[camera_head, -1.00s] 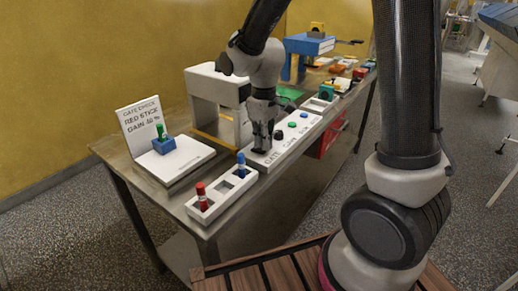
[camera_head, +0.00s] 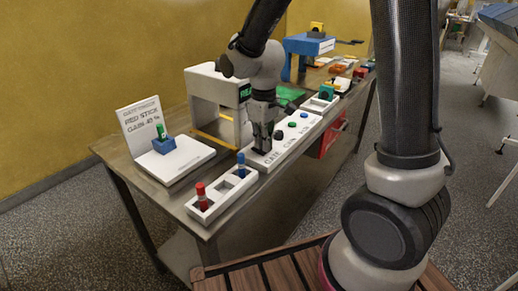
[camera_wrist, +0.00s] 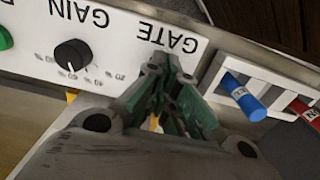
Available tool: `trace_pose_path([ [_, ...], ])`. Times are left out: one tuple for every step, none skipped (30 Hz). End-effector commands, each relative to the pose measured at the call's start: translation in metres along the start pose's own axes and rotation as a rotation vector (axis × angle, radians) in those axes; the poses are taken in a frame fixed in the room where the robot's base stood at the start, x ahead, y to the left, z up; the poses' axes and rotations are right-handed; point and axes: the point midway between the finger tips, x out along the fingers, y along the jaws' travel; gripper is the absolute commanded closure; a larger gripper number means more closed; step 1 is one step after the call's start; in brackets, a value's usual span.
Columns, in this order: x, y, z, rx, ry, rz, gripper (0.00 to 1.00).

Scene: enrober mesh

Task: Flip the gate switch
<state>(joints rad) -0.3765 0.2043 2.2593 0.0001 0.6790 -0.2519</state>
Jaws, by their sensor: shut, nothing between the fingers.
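The white control panel (camera_head: 291,137) carries a GATE label (camera_wrist: 166,37), a GAIN label and a black knob (camera_wrist: 72,54). My gripper (camera_wrist: 172,72) is shut and empty, its fingertips down at the panel beside the GATE label. In the head view my gripper (camera_head: 262,148) stands at the panel's near end. The gate switch itself is hidden behind my fingers, so I cannot tell its position or whether I touch it. The white gate-like arch (camera_head: 214,85) stands behind the panel with a green lit display (camera_head: 245,91).
A white rack (camera_head: 228,200) next to the panel holds a red stick (camera_head: 201,196) and a blue stick (camera_head: 241,165). A sign (camera_head: 143,120) stands behind a blue holder (camera_head: 164,145) with a green stick. A blue machine (camera_head: 309,44) stands farther back on the table.

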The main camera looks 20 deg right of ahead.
Motion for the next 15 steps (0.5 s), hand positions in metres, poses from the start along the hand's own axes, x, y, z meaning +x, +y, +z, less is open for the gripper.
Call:
trace_pose_path([
  [-0.005,0.000,-0.001,0.000,0.004,0.001,1.00],
  [-0.008,0.000,-0.001,0.000,0.003,0.001,1.00],
  [-0.011,0.000,0.000,0.000,0.002,0.001,1.00],
  [-0.014,0.000,-0.001,0.000,0.003,0.001,1.00],
  [-0.017,0.000,-0.001,0.000,0.004,0.001,1.00],
  [-0.021,0.000,-0.001,0.000,0.003,0.001,1.00],
  [-0.023,0.000,-0.001,0.000,0.003,0.001,1.00],
  [-0.026,0.000,-0.001,0.000,0.004,0.001,1.00],
  [-0.029,0.000,-0.001,0.000,0.003,0.001,1.00],
  [-0.032,0.000,-0.001,0.000,0.002,0.001,1.00],
  [-0.035,0.000,-0.001,0.000,0.003,0.001,1.00],
  [-0.038,0.000,-0.001,0.000,0.004,0.001,1.00],
  [-0.041,0.000,0.000,0.000,0.003,0.001,1.00],
  [-0.043,0.000,0.000,0.000,0.003,0.001,1.00],
  [-0.047,0.000,-0.001,0.000,0.003,0.001,1.00],
])
